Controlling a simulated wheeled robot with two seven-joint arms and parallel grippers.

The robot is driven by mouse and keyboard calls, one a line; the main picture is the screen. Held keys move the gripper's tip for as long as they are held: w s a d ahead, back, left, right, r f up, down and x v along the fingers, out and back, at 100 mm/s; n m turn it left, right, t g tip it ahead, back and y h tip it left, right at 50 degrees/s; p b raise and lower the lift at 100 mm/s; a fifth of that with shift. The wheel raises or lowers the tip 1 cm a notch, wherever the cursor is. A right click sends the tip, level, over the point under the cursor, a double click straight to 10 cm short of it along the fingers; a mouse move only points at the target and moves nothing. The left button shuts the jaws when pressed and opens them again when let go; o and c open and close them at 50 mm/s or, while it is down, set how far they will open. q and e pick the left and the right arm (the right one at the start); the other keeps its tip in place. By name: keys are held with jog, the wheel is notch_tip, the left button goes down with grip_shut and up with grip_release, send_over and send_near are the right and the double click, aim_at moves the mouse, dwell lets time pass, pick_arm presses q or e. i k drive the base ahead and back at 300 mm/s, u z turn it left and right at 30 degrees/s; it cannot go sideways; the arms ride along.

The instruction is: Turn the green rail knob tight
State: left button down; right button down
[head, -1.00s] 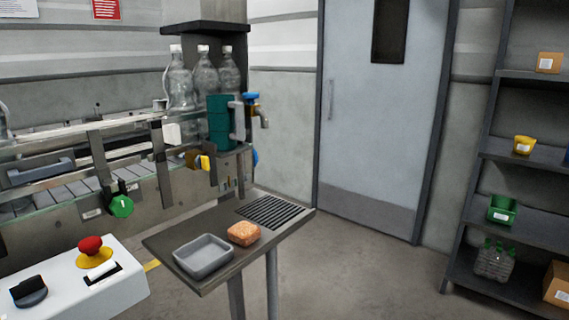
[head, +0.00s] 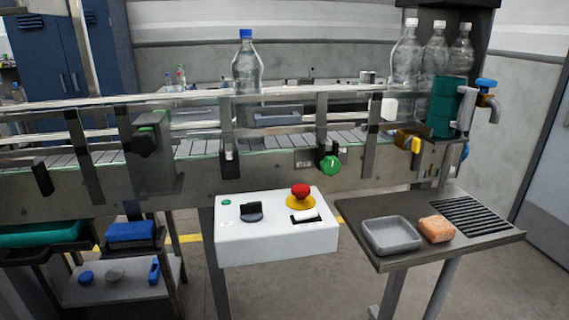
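The green rail knob (head: 330,164) sits on the front of the conveyor frame, right of the middle of the head view, below the guide rail and beside a post. A small white mark shows on its face. I cannot tell from here how tight it is. A second knob (head: 145,142), black with some green at its top, is on the conveyor's left part. Neither of my grippers shows in the head view, and nothing touches the green knob.
A white control box (head: 275,243) with a red button (head: 300,191) and a black switch stands in front of the conveyor (head: 60,208), below the knob. Right of it, a side table (head: 395,264) holds a grey tray (head: 391,235) and a sponge (head: 436,229). A blue-capped bottle (head: 247,66) stands on the conveyor.

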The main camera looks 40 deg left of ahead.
aim_at(330, 166)
jog(key=z, duration=2.65)
jog(key=k, duration=1.55)
jog(key=u, duration=2.5)
